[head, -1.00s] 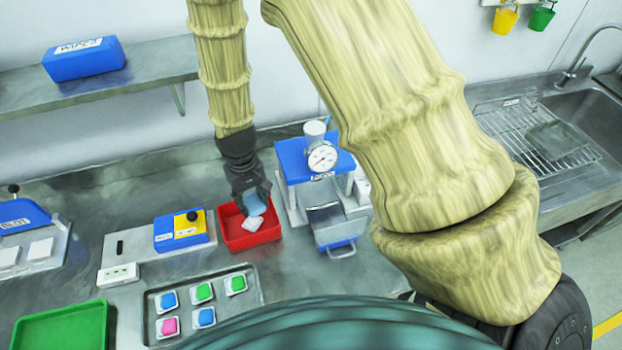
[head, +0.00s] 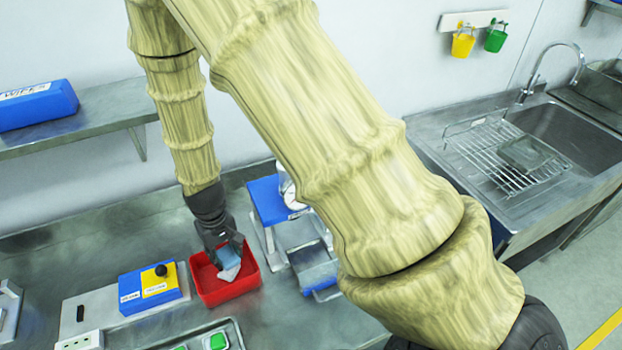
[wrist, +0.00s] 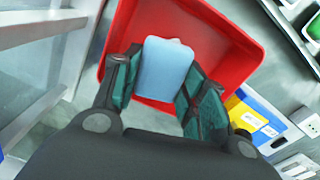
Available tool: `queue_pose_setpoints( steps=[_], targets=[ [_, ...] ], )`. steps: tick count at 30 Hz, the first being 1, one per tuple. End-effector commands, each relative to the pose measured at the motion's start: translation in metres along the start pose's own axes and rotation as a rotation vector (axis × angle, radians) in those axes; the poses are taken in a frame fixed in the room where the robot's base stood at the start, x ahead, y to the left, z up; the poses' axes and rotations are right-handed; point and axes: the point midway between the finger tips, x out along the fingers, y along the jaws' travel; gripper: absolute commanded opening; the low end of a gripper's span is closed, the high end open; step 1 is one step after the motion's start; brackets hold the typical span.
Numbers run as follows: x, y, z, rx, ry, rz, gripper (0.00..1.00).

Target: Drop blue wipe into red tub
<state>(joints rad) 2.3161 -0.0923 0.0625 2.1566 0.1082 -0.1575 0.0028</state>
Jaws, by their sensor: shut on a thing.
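The red tub (head: 243,284) stands on the steel counter, open at the top. My gripper (head: 228,250) is over the tub, pointing down. It is shut on the light blue wipe (head: 229,257). In the wrist view the blue wipe (wrist: 164,68) sits between the two dark green fingers of my gripper (wrist: 160,85), with the red tub (wrist: 225,50) around and below it. A white piece (head: 231,272) shows just below the blue wipe in the head view; I cannot tell whether it touches the wipe or lies in the tub.
A blue and yellow box with a black knob (head: 150,285) stands left of the tub. A blue-topped press with a gauge (head: 268,200) stands close on the right. A tray of pads (head: 190,340) lies in front. The sink (head: 560,135) is far right.

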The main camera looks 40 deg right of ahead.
Motion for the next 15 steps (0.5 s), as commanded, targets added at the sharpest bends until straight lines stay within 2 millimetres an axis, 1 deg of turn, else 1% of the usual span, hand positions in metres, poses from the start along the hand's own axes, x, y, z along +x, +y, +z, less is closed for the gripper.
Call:
queue_pose_setpoints(
  steps=[7, 8, 9, 11, 12, 15],
  targets=[
    [0.0005, 0.0001, -0.0006, 0.000, 0.000, 0.000, 0.16],
    [0.0005, 0.0001, -0.0005, 0.000, 0.000, 0.000, 0.45],
    [0.0005, 0.0001, -0.0005, 0.000, 0.000, 0.000, 0.53],
    [0.0005, 0.0001, -0.0005, 0.000, 0.000, 0.000, 0.64],
    [0.0005, 0.0001, -0.0005, 0.000, 0.000, 0.000, 0.67],
    [0.0004, 0.0001, -0.0005, 0.000, 0.000, 0.000, 0.67]
  ],
)
